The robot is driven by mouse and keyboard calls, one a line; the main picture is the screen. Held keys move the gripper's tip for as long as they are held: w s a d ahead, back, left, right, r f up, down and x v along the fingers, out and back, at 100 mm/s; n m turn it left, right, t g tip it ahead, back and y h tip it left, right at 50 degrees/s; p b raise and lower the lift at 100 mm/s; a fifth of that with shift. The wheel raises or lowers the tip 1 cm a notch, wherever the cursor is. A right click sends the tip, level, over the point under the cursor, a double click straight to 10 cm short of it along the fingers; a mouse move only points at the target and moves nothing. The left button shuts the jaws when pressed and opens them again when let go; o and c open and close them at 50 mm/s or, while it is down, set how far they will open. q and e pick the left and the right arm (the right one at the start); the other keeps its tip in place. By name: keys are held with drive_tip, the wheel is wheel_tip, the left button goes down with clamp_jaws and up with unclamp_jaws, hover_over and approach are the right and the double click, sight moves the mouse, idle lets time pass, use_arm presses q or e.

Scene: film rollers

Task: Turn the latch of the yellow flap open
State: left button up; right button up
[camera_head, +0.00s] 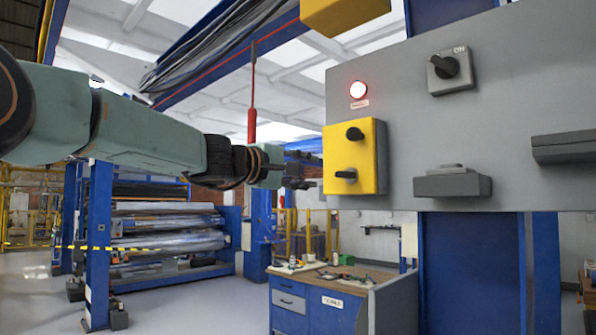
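The yellow flap (371,160) is on the left part of a grey panel. It carries two black knobs, an upper one (354,134) and a lower one (346,175); I cannot tell which is the latch. The flap looks closed against the panel. My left gripper (314,171) is just left of the flap, pointing at it, about level with the lower knob. Its two dark fingers are apart with nothing between them. It seems not to touch the flap. My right gripper is not in view.
The grey panel (510,110) also bears a lit red lamp (358,90), a rotary switch (448,68) marked ON, and grey boxes (452,186) lower down. A yellow block (343,12) sticks out at the top. A blue workbench (318,306) with tools stands below.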

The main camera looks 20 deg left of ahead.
use_arm(q)
drive_tip(key=shift+v, duration=1.2)
drive_tip(key=shift+w, duration=0.25)
